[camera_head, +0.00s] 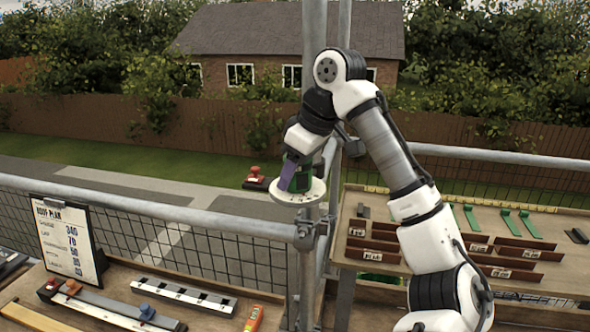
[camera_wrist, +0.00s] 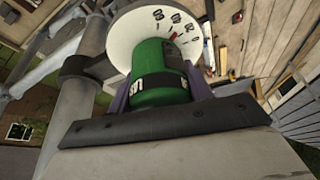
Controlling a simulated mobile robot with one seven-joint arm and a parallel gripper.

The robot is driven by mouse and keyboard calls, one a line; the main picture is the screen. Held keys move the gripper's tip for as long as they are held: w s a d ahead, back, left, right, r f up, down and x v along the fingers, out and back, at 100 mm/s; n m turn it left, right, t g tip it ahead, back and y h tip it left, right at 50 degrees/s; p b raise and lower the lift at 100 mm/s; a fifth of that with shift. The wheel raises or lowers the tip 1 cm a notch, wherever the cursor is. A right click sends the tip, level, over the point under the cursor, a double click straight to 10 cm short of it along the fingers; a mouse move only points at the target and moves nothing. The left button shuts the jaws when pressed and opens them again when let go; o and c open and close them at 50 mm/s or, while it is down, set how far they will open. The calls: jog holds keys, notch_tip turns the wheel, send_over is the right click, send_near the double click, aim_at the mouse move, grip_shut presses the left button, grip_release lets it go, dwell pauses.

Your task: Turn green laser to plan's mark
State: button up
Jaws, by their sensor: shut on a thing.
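The green laser (camera_head: 303,180) stands on a round white dial (camera_head: 283,197) fixed near the scaffold post. In the wrist view the laser (camera_wrist: 155,75) fills the middle, with the dial (camera_wrist: 127,30) and its printed numbers beyond it. A small red pointer shows at the dial's edge of the laser; the exact number it meets is too small to tell. My gripper (camera_head: 288,176) is shut on the laser, its purple fingers on both sides. The roof plan (camera_head: 65,236) is on a clipboard at the left, listing numbers such as 340, 70, 60; the lower ones are blurred.
Scaffold posts (camera_head: 306,120) and a rail (camera_head: 150,207) stand close to my gripper. A bench at the left holds a level-like grey bar (camera_head: 120,308) and an orange tool (camera_head: 253,318). A table at the right carries labelled brown trays (camera_head: 372,250) and green strips (camera_head: 530,224).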

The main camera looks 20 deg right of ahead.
jog(key=shift+r+n, duration=0.1)
jog(key=shift+n, duration=0.6)
jog(key=shift+y, duration=0.3)
jog(key=o, duration=1)
jog(key=v, duration=1.3)
jog(key=shift+r, duration=0.4)
